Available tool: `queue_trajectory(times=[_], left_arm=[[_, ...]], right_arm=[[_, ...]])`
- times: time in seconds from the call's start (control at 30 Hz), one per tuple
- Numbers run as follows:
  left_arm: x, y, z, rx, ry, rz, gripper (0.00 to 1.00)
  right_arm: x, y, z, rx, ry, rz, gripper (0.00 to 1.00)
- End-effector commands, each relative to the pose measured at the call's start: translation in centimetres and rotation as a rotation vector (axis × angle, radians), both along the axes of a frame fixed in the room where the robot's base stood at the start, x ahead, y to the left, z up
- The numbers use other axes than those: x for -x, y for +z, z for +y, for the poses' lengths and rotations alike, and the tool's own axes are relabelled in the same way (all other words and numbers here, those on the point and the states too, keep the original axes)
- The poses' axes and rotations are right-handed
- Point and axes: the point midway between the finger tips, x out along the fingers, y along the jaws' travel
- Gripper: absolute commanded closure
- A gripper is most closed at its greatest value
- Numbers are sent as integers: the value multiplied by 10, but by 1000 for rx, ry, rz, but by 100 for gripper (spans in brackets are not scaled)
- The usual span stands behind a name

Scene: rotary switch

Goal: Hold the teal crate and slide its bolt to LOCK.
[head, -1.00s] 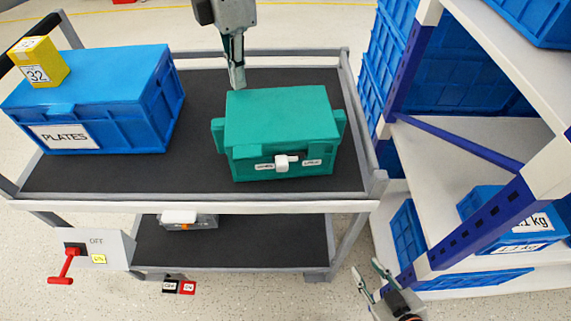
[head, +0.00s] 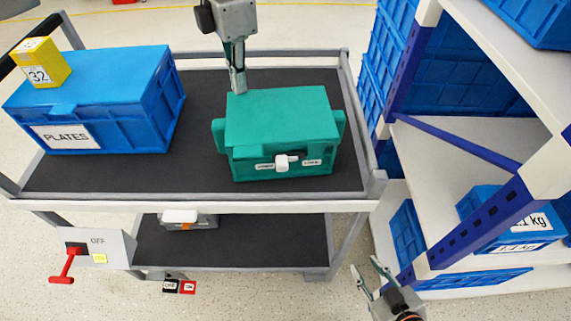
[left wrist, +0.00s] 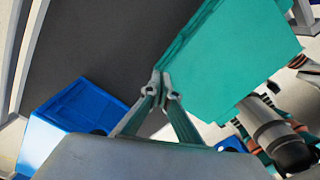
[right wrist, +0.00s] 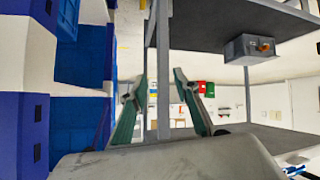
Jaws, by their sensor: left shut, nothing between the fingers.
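The teal crate (head: 280,120) stands on the cart's dark upper shelf, and it also shows in the left wrist view (left wrist: 235,50). A white bolt knob (head: 282,162) sits between two small white labels on its front face; their words are too small to read surely. My left gripper (head: 240,90) is shut and empty at the crate's back left corner, fingers pointing down; whether it touches the crate I cannot tell. My right gripper (head: 366,278) is open and empty, low in front of the cart's right end, also in the right wrist view (right wrist: 163,90).
A blue PLATES crate (head: 110,105) with a yellow box (head: 40,62) on top stands left on the cart shelf (head: 200,175). A red-handled switch box (head: 90,250) is at the cart's front left. A rack with a blue upright (head: 470,225) rises at the right.

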Motion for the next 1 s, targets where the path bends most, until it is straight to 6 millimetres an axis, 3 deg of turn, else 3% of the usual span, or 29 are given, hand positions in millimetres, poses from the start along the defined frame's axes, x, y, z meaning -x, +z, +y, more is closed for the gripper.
queue_trajectory(times=[0.33, 0.43, 0.47, 0.53, 0.67, 1.0], left_arm=[[1, -5, 0, -2, -1, 6, 100], [1, -6, 0, -3, -1, 6, 100], [1, -6, 0, -3, -1, 6, 100], [1, -6, 0, -3, -1, 7, 100], [1, -6, 0, -4, -1, 8, 100], [2, -8, 0, -4, -2, 11, 100]], right_arm=[[1, -1, -1, 4, 5, 1, 69], [1, -1, 1, 14, 17, 1, 95], [0, -1, 3, 21, 25, -1, 100], [-3, 1, 12, 57, 63, -7, 100], [-15, 10, 45, 202, 212, -40, 100], [-38, 57, 151, 846, 791, -236, 100]])
